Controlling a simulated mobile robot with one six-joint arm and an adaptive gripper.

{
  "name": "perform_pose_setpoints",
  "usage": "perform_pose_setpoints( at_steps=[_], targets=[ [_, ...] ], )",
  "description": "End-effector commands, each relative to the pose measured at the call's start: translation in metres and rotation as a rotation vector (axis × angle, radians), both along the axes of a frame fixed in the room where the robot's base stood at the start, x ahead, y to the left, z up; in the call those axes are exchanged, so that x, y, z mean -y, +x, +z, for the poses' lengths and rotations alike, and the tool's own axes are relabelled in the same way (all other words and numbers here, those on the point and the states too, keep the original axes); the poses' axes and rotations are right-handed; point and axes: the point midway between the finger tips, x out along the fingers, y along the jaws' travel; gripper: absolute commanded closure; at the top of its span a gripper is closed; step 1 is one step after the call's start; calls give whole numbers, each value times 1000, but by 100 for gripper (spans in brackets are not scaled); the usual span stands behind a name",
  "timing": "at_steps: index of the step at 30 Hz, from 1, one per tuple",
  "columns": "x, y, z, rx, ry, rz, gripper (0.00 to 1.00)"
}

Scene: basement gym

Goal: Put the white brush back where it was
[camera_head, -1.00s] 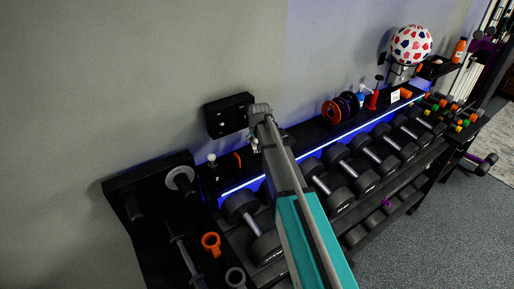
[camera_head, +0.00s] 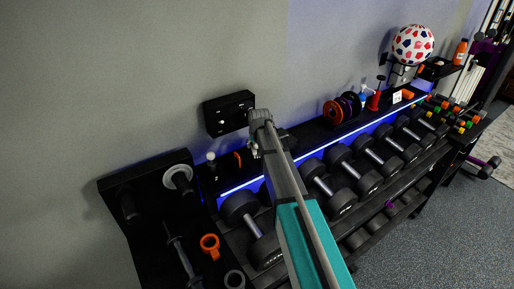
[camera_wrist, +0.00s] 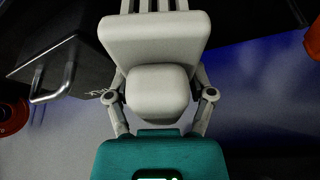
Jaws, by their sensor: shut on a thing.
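My gripper (camera_head: 260,121) is at the far end of my outstretched arm, close to the wall above the back of the dumbbell rack, just right of a black wall box. In the wrist view my gripper (camera_wrist: 158,92) shows its linkages on both sides of pale blocks. The fingertips are hidden, and brush and gripper are hard to tell apart. In the head view the brush cannot be clearly made out.
The black wall box (camera_head: 228,113) is close beside my gripper. A white-knobbed item (camera_head: 211,158) stands on the shelf's left end. Dumbbells (camera_head: 328,183) fill the rack below. Red-orange discs (camera_head: 333,112) and a patterned ball (camera_head: 412,45) are farther right. The shelf between has some bare room.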

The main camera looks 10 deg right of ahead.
Motion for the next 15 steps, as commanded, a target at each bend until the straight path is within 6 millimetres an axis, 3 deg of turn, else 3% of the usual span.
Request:
perform_pose_setpoints(
  at_steps=[15],
  targets=[
    [1,0,-5,0,0,-1,68]
  ],
)
